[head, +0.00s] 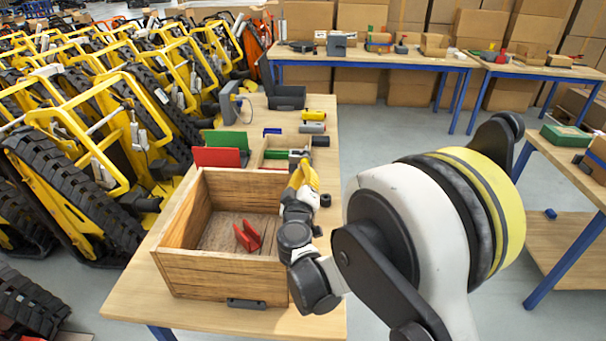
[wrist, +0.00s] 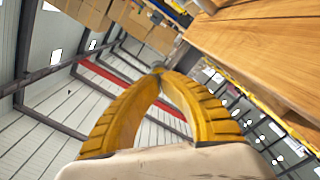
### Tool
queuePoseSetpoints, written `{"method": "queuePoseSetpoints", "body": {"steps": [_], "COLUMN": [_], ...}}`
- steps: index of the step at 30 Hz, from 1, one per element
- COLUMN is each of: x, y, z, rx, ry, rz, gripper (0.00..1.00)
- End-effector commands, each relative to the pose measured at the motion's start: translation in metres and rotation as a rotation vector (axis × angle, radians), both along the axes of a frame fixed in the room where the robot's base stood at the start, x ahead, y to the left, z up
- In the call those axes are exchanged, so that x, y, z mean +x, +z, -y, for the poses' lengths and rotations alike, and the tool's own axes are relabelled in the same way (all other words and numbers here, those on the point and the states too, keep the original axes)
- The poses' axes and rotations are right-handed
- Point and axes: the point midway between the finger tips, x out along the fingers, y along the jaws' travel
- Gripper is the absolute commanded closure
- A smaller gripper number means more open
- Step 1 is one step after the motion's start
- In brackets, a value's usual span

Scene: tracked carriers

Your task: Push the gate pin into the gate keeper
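My gripper (head: 304,178) is at the right side of an open wooden box (head: 215,276), its yellow fingers pointing away from me. In the wrist view the two yellow fingertips (wrist: 159,76) come together, with a small grey spot at their tips that I cannot identify. A small dark knob-like part (head: 325,200) shows just right of my gripper. A dark grey bar-shaped fitting (head: 246,303) is low at the box's front. I cannot tell which part is the gate pin or the gate keeper; my gripper and arm hide part of the box's right side.
A red V-shaped piece (head: 247,236) lies inside the box. Behind it are a red panel (head: 217,157), a green panel (head: 227,140), a smaller divided tray (head: 272,143) and yellow (head: 315,115) and grey cylinders. Yellow tracked carriers (head: 75,150) stand left of the table.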

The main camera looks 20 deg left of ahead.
Motion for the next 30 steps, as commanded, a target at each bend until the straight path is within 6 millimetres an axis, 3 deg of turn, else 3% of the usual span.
{"method": "queuePoseSetpoints", "body": {"steps": [30], "x": [0.011], "y": [0.000], "z": [-0.003], "rx": [0.000], "ry": [0.000], "rz": [0.000], "gripper": [1.00]}}
